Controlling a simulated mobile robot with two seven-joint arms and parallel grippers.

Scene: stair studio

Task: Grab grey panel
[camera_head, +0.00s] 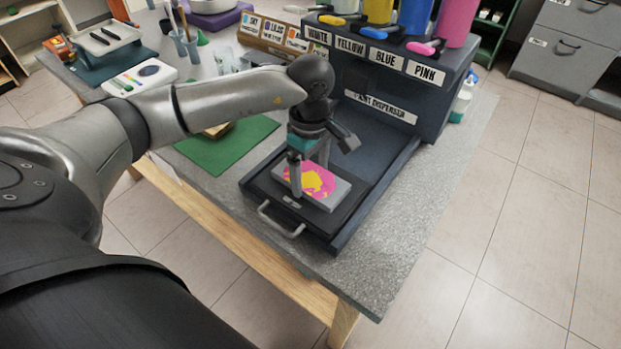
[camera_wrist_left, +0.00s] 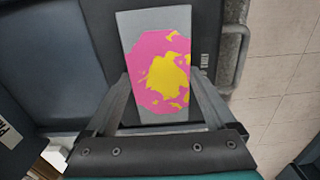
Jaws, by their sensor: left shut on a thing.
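The grey panel (camera_head: 336,193) lies in the open black tray (camera_head: 317,225) of the paint dispenser, its top splashed with pink and yellow paint. My left gripper (camera_head: 310,180) reaches down over it, shut on the panel. In the left wrist view the panel (camera_wrist_left: 155,70) sits between the two fingers (camera_wrist_left: 161,82), one along each long side. Whether the panel is lifted off the tray floor, I cannot tell. My right gripper does not show.
The paint dispenser (camera_head: 382,105) stands behind the tray, with white, yellow, blue and pink labels. A tray handle (camera_head: 281,222) sticks out at the front. A green mat (camera_head: 222,155) lies to the left. The grey tabletop (camera_head: 375,270) is clear at front right.

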